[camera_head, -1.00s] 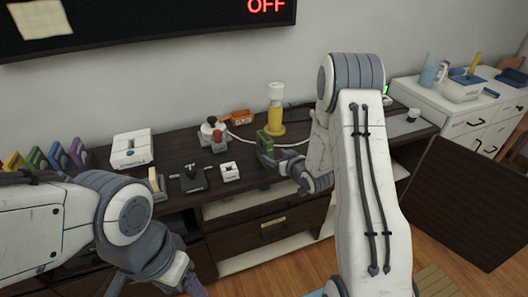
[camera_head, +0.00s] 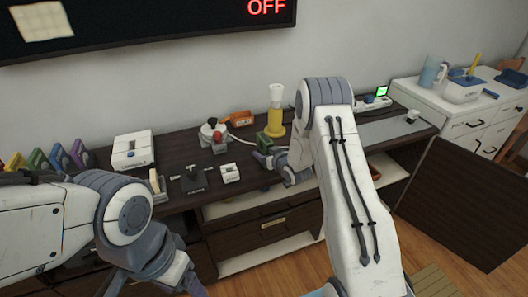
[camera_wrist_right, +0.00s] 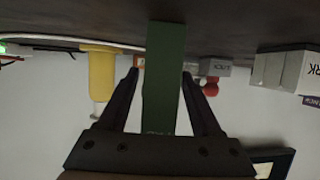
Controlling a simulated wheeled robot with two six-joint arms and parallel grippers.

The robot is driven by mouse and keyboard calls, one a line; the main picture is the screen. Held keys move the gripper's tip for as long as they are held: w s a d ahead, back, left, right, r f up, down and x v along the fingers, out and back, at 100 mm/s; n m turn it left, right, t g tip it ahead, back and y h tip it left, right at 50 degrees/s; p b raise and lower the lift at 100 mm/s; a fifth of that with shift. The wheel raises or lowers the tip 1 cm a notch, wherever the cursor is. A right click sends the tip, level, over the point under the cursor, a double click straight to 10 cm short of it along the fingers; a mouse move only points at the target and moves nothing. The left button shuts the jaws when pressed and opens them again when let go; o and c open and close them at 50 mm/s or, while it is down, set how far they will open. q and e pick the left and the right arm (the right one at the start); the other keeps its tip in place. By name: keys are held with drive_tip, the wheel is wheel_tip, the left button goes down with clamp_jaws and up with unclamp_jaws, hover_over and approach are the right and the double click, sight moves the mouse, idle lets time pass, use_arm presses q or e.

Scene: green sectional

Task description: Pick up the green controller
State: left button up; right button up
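The green controller (camera_head: 274,128) stands upright on the dark cabinet top, in front of the yellow bottle. My right gripper (camera_head: 263,158) is at its near side in the head view. In the right wrist view the controller (camera_wrist_right: 164,80) appears as a tall green block between the two fingers of the right gripper (camera_wrist_right: 160,73). A gap shows at the left finger; the right finger lies close to the controller's edge, and I cannot tell if it touches. My left gripper (camera_head: 154,284) is low at the bottom edge, partly cut off, with its fingers apart and nothing visible between them.
A yellow bottle (camera_head: 275,118) stands just behind the controller. A joystick with a red ball (camera_head: 218,138), an orange item (camera_head: 240,118), a small white block (camera_head: 230,173) and a white box (camera_head: 132,150) stand to the left. A power strip (camera_head: 372,104) lies right.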

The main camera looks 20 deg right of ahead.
clamp_jaws()
drive_tip(key=shift+r, duration=0.1)
